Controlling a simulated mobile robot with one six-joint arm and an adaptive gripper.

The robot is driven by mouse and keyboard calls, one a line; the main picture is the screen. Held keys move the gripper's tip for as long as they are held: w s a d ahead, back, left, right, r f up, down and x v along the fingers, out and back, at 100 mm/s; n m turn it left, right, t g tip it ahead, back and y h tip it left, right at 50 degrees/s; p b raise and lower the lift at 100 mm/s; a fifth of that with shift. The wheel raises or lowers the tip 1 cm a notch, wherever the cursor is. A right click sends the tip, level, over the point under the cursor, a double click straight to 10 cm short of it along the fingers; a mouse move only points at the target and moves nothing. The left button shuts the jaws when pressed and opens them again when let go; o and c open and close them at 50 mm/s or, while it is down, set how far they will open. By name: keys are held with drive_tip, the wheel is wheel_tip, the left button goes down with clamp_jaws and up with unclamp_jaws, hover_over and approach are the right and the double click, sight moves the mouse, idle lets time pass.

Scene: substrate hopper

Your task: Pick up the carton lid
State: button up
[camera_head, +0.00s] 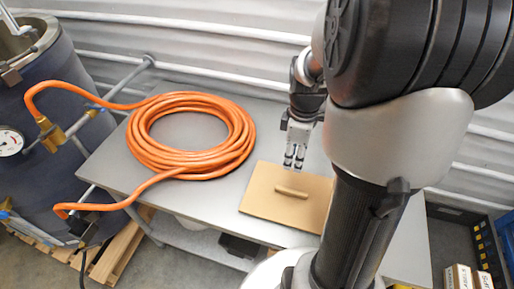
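The carton lid (270,208) is a flat tan board with a raised bar handle (291,191) on top. It lies on the grey metal table, right of the hose coil, and its right end is hidden behind my arm. My gripper (293,166) points down just above the lid's far edge, a little beyond the handle in the picture. Its two fingertips show close together with a narrow gap, and nothing is seen between them. I cannot tell whether they touch the lid or how far they are open.
A coiled orange hose (141,143) lies on the grey table (113,167), its ends reaching a dark tank (50,110) with a gauge at left. A corrugated wall stands behind. A dark crate (450,225) with small boxes sits at lower right. A wooden pallet (121,253) is at lower left.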

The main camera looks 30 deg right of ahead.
drive_tip(key=b, duration=0.4)
hover_over(292, 191)
drive_tip(key=f, duration=1.2)
drive_tip(key=shift+w+a+f, duration=0.15)
drive_tip(key=shift+w+a, duration=0.1)
drive_tip(key=f, duration=0.1)
drive_tip(key=f+b, duration=0.1)
drive_tip(key=f, duration=0.1)
drive_tip(key=f+b, duration=0.1)
drive_tip(key=f, duration=0.1)
drive_tip(key=shift+s+d+f, duration=0.1)
drive_tip(key=shift+s+d, duration=0.1)
drive_tip(key=shift+d, duration=0.05)
clamp_jaws()
